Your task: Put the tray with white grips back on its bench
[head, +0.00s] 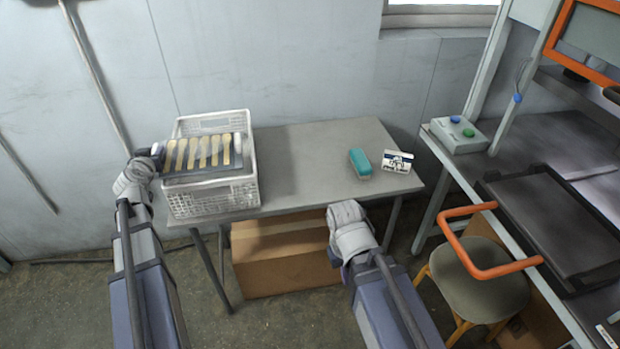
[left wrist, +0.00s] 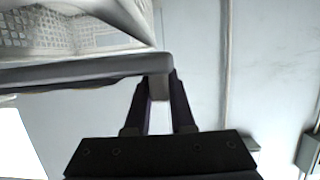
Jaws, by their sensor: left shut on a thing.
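The dark tray (head: 208,171) carries a row of several wooden spoons (head: 202,152) and shows a pale grip at its left end. It is over the white crate (head: 213,197) on the grey table (head: 305,172); I cannot tell whether it touches the rim. My left gripper (head: 157,154) is shut on the tray's left end. In the left wrist view, its fingers (left wrist: 158,88) close around the end of the tray (left wrist: 80,72), close to the crate (left wrist: 75,32). My right wrist shows in front of the table, but its fingers are hidden.
A teal brush-like block (head: 360,162) and a small white box (head: 397,160) stand on the table's right part. A cardboard box (head: 285,265) is underneath. At right, a workbench holds a black tray-like plate (head: 555,225) beside an orange bar (head: 455,240), above a stool (head: 478,285).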

